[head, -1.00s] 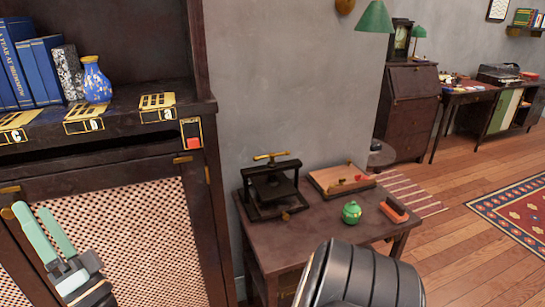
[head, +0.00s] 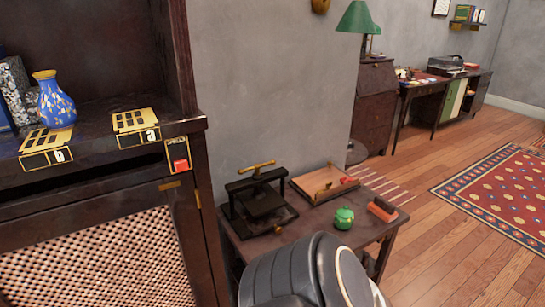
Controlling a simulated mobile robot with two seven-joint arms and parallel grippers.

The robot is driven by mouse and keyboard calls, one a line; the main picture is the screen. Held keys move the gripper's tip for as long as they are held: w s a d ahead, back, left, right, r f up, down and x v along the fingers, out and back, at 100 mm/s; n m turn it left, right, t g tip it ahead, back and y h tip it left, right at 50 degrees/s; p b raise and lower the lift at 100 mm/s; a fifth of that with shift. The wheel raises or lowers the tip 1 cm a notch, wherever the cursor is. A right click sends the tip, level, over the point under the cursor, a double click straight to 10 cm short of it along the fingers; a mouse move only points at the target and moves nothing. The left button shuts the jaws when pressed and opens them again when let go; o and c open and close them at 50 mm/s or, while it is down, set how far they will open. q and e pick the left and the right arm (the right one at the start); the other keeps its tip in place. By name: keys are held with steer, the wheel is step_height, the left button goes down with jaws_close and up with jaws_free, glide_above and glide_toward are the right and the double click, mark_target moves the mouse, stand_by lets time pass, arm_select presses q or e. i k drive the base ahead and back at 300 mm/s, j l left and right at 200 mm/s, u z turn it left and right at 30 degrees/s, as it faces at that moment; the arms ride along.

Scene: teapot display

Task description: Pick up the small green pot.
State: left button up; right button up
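The small green pot (head: 344,218) stands upright on a small dark wooden table (head: 310,236) in the lower middle of the head view. It is round, with a lid and a knob on top. A black arm link of mine fills the bottom middle, in front of the table and below the pot in the picture. It hides part of the table's front. My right gripper is not visible. My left gripper is out of the frame.
A black press (head: 258,200) with a brass handle, a wooden tray (head: 322,184) and a red-orange block (head: 382,209) share the table. A dark cabinet (head: 190,200) with a blue vase (head: 55,105) stands at left. Open wooden floor (head: 440,240) lies to the right.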

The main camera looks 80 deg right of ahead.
mark_target(344, 216)
steer(key=i+z, duration=0.15)
steer(key=z, duration=0.3)
steer(key=i+z, duration=0.15)
steer(key=z, duration=0.35)
